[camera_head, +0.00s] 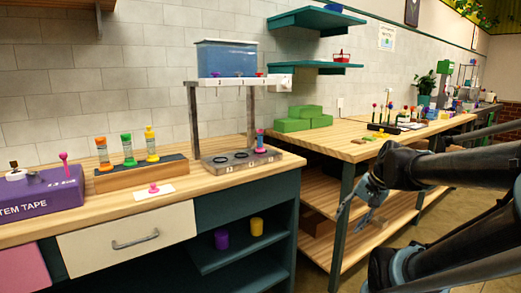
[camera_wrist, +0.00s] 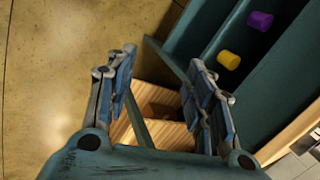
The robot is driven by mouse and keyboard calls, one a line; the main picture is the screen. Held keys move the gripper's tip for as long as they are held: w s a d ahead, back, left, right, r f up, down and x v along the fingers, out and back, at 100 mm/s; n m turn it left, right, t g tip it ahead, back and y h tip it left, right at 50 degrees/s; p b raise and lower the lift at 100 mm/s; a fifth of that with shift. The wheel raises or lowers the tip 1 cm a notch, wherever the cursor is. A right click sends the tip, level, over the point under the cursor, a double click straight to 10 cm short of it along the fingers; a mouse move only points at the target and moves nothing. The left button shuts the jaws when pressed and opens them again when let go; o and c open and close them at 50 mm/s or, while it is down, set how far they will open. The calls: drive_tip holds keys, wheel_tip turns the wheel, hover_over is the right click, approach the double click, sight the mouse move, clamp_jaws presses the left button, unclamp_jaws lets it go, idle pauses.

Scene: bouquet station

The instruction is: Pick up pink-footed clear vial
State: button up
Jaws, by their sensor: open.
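A small vial (camera_head: 260,140) with a bluish body and what looks like a pink foot stands upright on the right end of the grey numbered base (camera_head: 222,162) under the dispenser stand. It is small in the head view, so its clearness is hard to judge. It does not show in the wrist view. My gripper (camera_head: 362,203) is to the right of and lower than the vial, off the counter's right end, in front of the lower wooden shelf. In the wrist view my gripper (camera_wrist: 160,88) is open, with nothing between its fingers.
A wooden rack (camera_head: 140,176) holds orange, green and yellow vials. A pink piece (camera_head: 154,188) lies on a white card. The stand's legs and blue tank (camera_head: 226,58) rise around the numbered base. Purple (camera_head: 222,239) and yellow (camera_head: 257,227) cylinders sit on the shelf below.

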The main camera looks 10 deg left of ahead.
drive_tip(key=w+a+r+m+y, duration=0.75)
drive_tip(key=w+a+r, duration=0.35)
drive_tip(key=w+a, duration=0.2)
drive_tip(key=m+g+y, duration=0.1)
drive_tip(key=m+y, duration=0.5)
drive_tip(key=m, duration=0.1)
approach(260, 135)
drive_tip(key=a, duration=0.1)
drive_tip(key=w+a, duration=0.1)
drive_tip(key=a, duration=0.2)
drive_tip(key=shift+w+f, duration=0.25)
drive_tip(key=shift+w, duration=0.1)
drive_tip(key=shift+w+a+f, duration=0.1)
drive_tip(key=shift+w+a, duration=0.05)
drive_tip(key=shift+a, duration=1.45)
drive_tip(key=shift+w+a+f, duration=0.1)
drive_tip(key=shift+w+a, duration=0.05)
drive_tip(key=shift+a, duration=1.5)
drive_tip(key=shift+r, duration=0.1)
clamp_jaws()
